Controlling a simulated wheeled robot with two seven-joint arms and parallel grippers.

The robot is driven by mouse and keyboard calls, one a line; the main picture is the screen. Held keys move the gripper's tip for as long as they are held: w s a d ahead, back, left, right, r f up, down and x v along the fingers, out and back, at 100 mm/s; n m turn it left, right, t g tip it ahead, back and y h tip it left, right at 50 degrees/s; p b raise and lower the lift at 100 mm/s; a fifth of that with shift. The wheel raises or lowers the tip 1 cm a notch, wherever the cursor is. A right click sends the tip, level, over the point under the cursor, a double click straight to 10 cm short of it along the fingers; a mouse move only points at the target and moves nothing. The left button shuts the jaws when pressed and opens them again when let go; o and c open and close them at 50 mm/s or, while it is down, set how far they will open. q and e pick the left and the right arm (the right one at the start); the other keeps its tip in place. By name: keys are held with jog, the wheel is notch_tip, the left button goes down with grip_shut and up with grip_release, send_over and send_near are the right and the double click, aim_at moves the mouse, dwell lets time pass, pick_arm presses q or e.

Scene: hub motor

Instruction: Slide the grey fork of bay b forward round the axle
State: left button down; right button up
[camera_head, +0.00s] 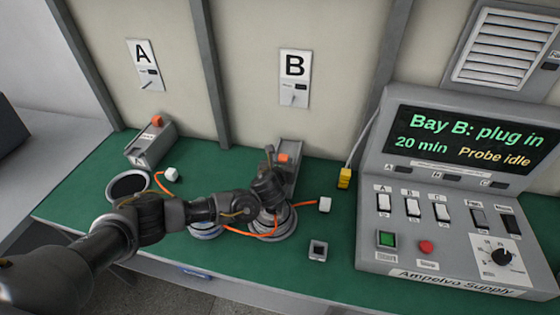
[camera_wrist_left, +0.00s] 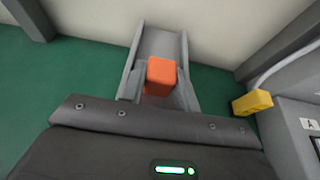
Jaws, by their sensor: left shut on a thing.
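The bay b fixture (camera_head: 291,148) is a grey channel against the back wall under the B sign; its walls also show in the wrist view (camera_wrist_left: 160,42). An orange block (camera_head: 283,158), apparently the grey fork's grip, stands in the channel and shows large in the wrist view (camera_wrist_left: 160,76). My left gripper (camera_head: 272,170) is shut on this block, with grey pieces close on both sides of it. A round hub motor (camera_head: 272,228) lies below my gripper. The axle and the fork's prongs are hidden by my gripper. My right gripper is not in view.
An orange cable runs from the motor to a white plug (camera_head: 325,204). A small grey socket (camera_head: 318,250) stands in front. A yellow connector (camera_head: 344,178) hangs beside the supply console (camera_head: 450,200), which reads "Bay B: plug in". Bay A's fixture (camera_head: 150,142) is left.

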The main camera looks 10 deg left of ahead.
pick_arm(q)
jog(key=c, duration=1.1)
grip_release()
jog(key=shift+s+a, duration=0.1)
jog(key=shift+s, duration=0.1)
jog(key=shift+o, duration=0.3)
jog(key=shift+s, duration=0.2)
jog(key=b+v, duration=0.1)
jog(key=v, duration=0.7)
jog(key=shift+s+r, duration=0.2)
jog(key=shift+r, duration=0.05)
jog(key=shift+s+r, duration=0.2)
jog(key=shift+s, duration=0.4)
jog(key=shift+s+a, duration=0.1)
jog(key=shift+s, duration=0.25)
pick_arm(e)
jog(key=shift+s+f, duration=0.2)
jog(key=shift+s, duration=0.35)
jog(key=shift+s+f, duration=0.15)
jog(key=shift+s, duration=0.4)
pick_arm(q)
jog(key=shift+a, duration=0.1)
